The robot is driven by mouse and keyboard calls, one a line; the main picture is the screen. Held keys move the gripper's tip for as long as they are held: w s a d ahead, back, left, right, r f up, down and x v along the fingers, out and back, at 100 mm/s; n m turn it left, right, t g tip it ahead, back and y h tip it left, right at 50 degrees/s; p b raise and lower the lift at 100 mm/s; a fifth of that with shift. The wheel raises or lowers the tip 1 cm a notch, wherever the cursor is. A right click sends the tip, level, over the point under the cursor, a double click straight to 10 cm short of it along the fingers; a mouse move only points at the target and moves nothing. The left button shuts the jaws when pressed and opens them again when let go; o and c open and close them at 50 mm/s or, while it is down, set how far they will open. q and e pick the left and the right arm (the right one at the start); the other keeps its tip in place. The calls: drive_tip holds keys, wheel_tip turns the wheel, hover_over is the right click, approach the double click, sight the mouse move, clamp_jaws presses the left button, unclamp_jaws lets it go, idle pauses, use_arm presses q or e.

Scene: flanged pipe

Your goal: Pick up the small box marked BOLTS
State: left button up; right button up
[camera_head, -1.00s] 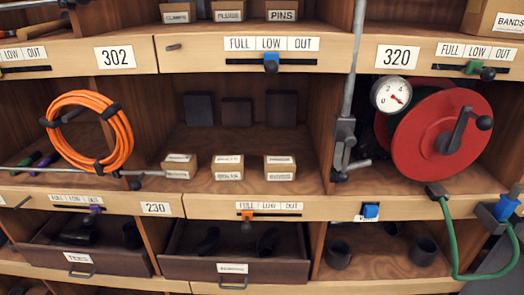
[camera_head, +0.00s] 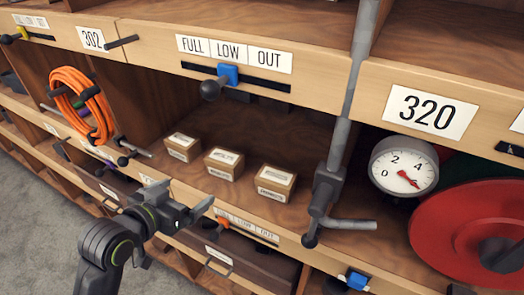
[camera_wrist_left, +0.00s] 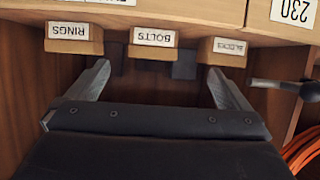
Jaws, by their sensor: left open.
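The small tan box marked BOLTS (camera_wrist_left: 152,52) shows upside down in the left wrist view, between two similar boxes. In the head view it is the middle box (camera_head: 223,163) of the row on the shelf, its lettering too small to read. My left gripper (camera_head: 190,203) is in front of the shelf edge, below and in front of the boxes. It is open and empty. In the left wrist view its fingers (camera_wrist_left: 158,68) are spread, with the BOLTS box beyond and between the tips, apart from them. My right gripper is not in view.
The RINGS box (camera_wrist_left: 74,46) and the BLOCKS box (camera_wrist_left: 222,58) flank it with narrow gaps. A grey upright rod with a clamp (camera_head: 325,190) stands right of the row. An orange hose coil (camera_head: 82,105) hangs left. A gauge (camera_head: 404,166) and red reel (camera_head: 470,235) are right.

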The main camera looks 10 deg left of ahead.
sight(218, 166)
use_arm(q)
drive_tip(key=b+x, duration=0.1)
drive_tip(key=x, duration=0.2)
drive_tip(key=r+b+x, duration=0.1)
drive_tip(key=x, duration=0.3)
drive_tip(key=d+b+x, duration=0.1)
drive_tip(key=b+x, duration=0.1)
drive_tip(key=x, duration=0.1)
drive_tip(key=shift+w+d+r, duration=0.15)
drive_tip(key=shift+w+r, duration=0.05)
drive_tip(key=shift+w, duration=0.15)
drive_tip(key=shift+w+d+f, duration=0.1)
drive_tip(key=shift+w+f, duration=0.1)
drive_tip(key=shift+w, duration=0.2)
drive_tip(key=shift+w+d, duration=0.15)
drive_tip(key=shift+w, duration=0.35)
drive_tip(key=x, duration=0.1)
drive_tip(key=p+x, duration=0.1)
drive_tip(key=x, duration=0.1)
drive_tip(key=shift+w+r, duration=0.2)
drive_tip(key=shift+r, duration=0.05)
drive_tip(key=shift+w+d+f, duration=0.2)
drive_tip(key=shift+w+f, duration=0.1)
drive_tip(key=shift+w, duration=0.1)
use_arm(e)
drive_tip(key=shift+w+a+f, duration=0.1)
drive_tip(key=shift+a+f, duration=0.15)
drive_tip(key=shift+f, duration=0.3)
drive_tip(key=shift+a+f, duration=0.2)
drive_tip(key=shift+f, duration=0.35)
